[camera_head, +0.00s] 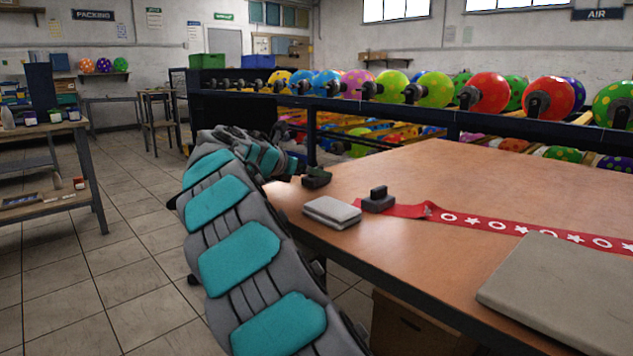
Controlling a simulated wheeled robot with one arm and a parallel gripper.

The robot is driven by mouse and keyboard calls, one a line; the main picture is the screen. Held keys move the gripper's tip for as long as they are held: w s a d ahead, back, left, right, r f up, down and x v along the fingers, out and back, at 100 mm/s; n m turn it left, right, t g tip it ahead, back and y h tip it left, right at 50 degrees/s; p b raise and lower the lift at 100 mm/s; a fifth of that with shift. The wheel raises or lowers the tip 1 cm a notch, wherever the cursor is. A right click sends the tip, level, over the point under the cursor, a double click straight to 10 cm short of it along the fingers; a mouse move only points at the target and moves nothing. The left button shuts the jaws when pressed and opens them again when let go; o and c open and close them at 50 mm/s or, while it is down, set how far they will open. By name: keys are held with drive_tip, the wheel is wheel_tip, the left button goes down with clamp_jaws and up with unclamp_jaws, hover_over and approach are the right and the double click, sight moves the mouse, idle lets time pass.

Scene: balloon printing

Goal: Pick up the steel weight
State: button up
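A dark steel weight (378,201), a block with an upright grip on top, sits on the table at the left end of a red printed ribbon (480,223). My gripper (306,170) is small in view at the table's far left edge, to the left of and beyond this weight and apart from it. A second dark block (317,180) shows right at the gripper's tip. I cannot tell whether it is held, only touched, or just beside the fingers. The fingers are too small and dark to show their opening.
A folded grey cloth or pad (332,212) lies left of the weight, near the edge of the wooden table (400,255). A large grey slab (565,288) lies at front right. A rack of colourful balloons on rollers (484,92) stands behind a dark rail (400,109).

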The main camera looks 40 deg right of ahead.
drive_tip(key=shift+x, duration=0.95)
clamp_jaws()
drive_tip(key=shift+r, duration=0.1)
